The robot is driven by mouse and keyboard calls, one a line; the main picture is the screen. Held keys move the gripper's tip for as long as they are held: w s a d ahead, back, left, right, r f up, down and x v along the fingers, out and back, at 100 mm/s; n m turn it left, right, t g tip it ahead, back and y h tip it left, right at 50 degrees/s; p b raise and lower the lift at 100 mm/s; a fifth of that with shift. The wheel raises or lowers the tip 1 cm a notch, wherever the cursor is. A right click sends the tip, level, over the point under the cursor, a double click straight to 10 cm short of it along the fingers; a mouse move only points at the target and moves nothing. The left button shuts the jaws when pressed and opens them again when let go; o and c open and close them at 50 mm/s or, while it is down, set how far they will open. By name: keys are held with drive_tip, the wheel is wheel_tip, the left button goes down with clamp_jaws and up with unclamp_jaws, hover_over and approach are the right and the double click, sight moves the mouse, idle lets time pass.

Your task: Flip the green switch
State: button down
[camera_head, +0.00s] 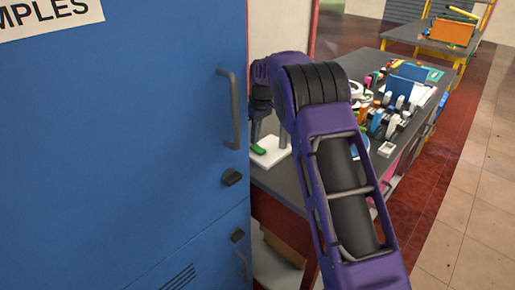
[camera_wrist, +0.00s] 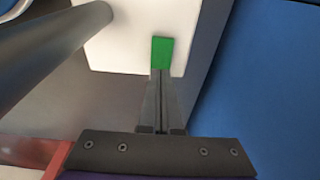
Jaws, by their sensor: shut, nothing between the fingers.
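The green switch (camera_wrist: 162,52) is a small green block on a white base plate (camera_wrist: 135,35) in the wrist view. My gripper (camera_wrist: 160,75) is shut and empty, with its fingertips at the near end of the switch; I cannot tell whether they touch it. In the head view the green switch (camera_head: 257,149) shows small at the edge of the white base plate (camera_head: 272,152), just right of the blue cabinet.
A blue cabinet (camera_head: 120,150) with a grey handle (camera_head: 228,108) fills the left side. A grey post (camera_wrist: 50,45) rises close beside my gripper. Tiled floor at the right is clear.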

sight(255, 146)
drive_tip(key=shift+f+b, duration=0.35)
drive_tip(key=shift+f, duration=0.4)
drive_tip(key=shift+r+p, duration=2.85)
drive_tip(key=shift+r, duration=0.75)
